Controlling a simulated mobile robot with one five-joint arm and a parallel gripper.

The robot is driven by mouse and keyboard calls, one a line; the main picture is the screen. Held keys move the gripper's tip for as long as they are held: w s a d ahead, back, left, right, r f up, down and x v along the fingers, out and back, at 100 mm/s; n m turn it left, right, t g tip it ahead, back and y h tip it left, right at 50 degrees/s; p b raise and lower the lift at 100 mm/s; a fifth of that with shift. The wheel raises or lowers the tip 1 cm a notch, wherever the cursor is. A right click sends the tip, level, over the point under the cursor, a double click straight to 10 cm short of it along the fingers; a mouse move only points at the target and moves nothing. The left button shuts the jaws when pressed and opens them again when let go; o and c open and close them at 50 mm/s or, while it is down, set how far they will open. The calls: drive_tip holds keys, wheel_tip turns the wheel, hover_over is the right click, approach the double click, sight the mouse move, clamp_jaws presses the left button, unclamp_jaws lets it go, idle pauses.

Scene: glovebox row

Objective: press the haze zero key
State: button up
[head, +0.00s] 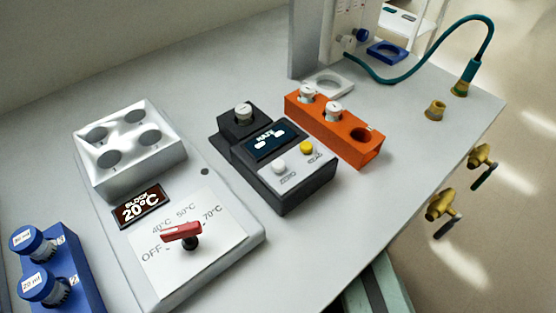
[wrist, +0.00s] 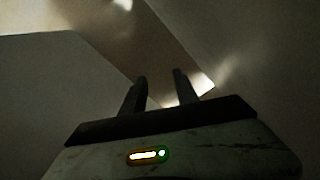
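The haze meter (head: 290,191) is a dark box with a light key panel, in the middle of the bench in the head view. Its dark screen (head: 268,140) shows pale writing like HAZE and two light marks. A white key (head: 279,167) is at the left of the panel, with a small label below it that seems to read ZERO. A yellow key (head: 306,147) is at the right. My gripper (wrist: 160,78) shows only in the wrist view, its two fingers apart with nothing between them. No keys show in that dark view.
A heater block (head: 165,260) with a red knob (head: 181,231) stands left of the meter. An orange rack (head: 365,150) with white-capped vials is close on its right. A blue vial rack (head: 75,265) is at the lower left. Bare bench (head: 345,225) lies in front of the meter.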

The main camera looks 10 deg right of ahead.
clamp_jaws()
idle(1.8)
